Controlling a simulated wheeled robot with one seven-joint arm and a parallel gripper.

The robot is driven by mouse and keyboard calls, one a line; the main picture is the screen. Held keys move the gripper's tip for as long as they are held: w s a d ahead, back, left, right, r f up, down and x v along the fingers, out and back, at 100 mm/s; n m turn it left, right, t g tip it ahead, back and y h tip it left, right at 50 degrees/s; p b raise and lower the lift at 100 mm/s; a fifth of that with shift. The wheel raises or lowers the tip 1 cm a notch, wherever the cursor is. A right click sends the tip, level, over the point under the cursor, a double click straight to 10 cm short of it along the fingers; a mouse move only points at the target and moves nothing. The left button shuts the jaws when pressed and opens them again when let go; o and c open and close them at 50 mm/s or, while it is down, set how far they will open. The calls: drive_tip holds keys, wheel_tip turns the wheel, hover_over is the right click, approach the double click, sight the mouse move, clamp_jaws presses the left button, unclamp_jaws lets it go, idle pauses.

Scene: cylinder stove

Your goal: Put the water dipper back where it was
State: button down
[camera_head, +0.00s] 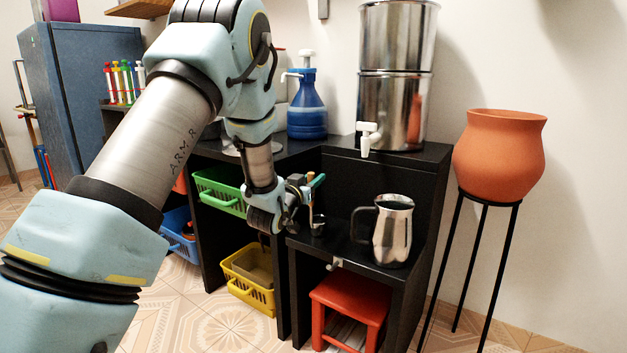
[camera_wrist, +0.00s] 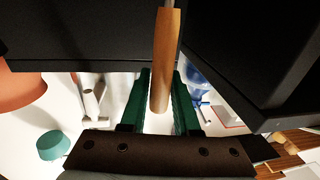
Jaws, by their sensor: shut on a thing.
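The water dipper is in my gripper (camera_head: 305,192). Its wooden handle (camera_wrist: 162,60) runs between the two green fingers (camera_wrist: 161,82) in the wrist view, and the jaws are shut on it. In the head view its small metal cup (camera_head: 317,224) hangs low, just above or at the lower black shelf; I cannot tell whether it touches. The handle points upward. My wrist hides part of the handle there.
A steel pitcher (camera_head: 393,231) stands on the lower black shelf, right of the dipper. A steel water filter (camera_head: 392,105) with a white tap (camera_head: 368,136) stands on the upper level. A red stool (camera_head: 350,298) is underneath. A clay pot (camera_head: 500,155) on a stand is at right.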

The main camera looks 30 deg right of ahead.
drive_tip(key=c, duration=0.6)
unclamp_jaws()
drive_tip(key=shift+f, duration=0.1)
drive_tip(key=shift+c, duration=0.2)
